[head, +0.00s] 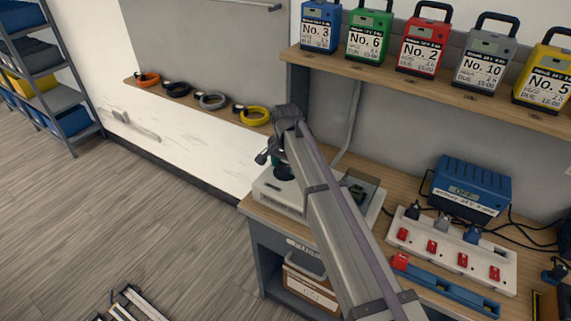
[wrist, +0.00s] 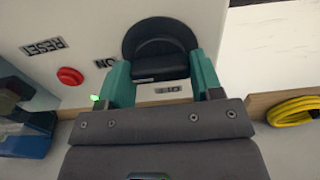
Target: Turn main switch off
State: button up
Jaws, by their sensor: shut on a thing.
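The main switch is a dark round knob (wrist: 160,48) on a white panel in the wrist view. An ON label (wrist: 105,63) is to its left and an OFF label (wrist: 168,88) is just below it. My gripper (wrist: 162,75) has its teal fingers on either side of the knob and is shut on it. Which label the knob points to, I cannot tell. In the head view my gripper (head: 282,170) reaches down to the white box (head: 278,205) at the bench's left end; my arm hides part of it.
A red button (wrist: 70,76) with a RESET label (wrist: 43,46) is beside the switch. A blue power unit (head: 470,185) and a white power strip (head: 450,245) with red switches stand to the right. Several numbered battery packs (head: 420,45) are on the shelf above.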

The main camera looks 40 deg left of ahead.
jog(key=shift+c, duration=0.5)
jog(key=n, duration=0.3)
jog(key=shift+n, duration=0.4)
jog(key=n, duration=0.5)
jog(key=shift+n, duration=0.3)
jog(key=n, duration=0.4)
jog(key=shift+n, duration=2.3)
